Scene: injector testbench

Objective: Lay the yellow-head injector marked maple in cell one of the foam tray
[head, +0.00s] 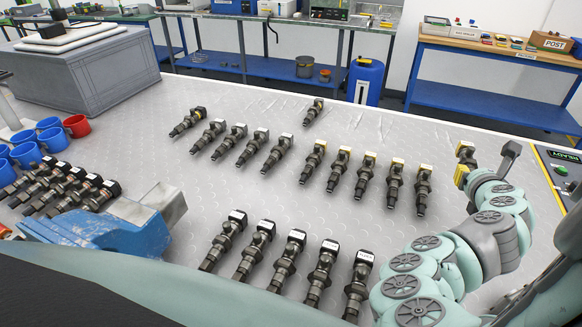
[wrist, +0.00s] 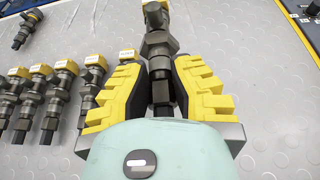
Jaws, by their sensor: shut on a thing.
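My gripper (head: 462,174) is at the right side of the bench, shut on a dark injector with a yellow head (head: 467,150). In the wrist view its yellow-padded fingers (wrist: 158,75) close on both sides of the injector's dark body (wrist: 156,45). The held injector's head is cut off at the top there, and no marking on it is legible. A row of yellow-head injectors (head: 365,178) lies to the left of the gripper; it also shows in the wrist view (wrist: 58,95). Their labels are too small to read. I cannot make out the foam tray.
White-head injectors lie in a back row (head: 236,142) and a front row (head: 291,258). More lie at the left near a blue vise (head: 95,240) and several mugs (head: 75,125). A grey block (head: 85,80) stands back left. A control panel (head: 562,172) is at right. The centre bench is partly clear.

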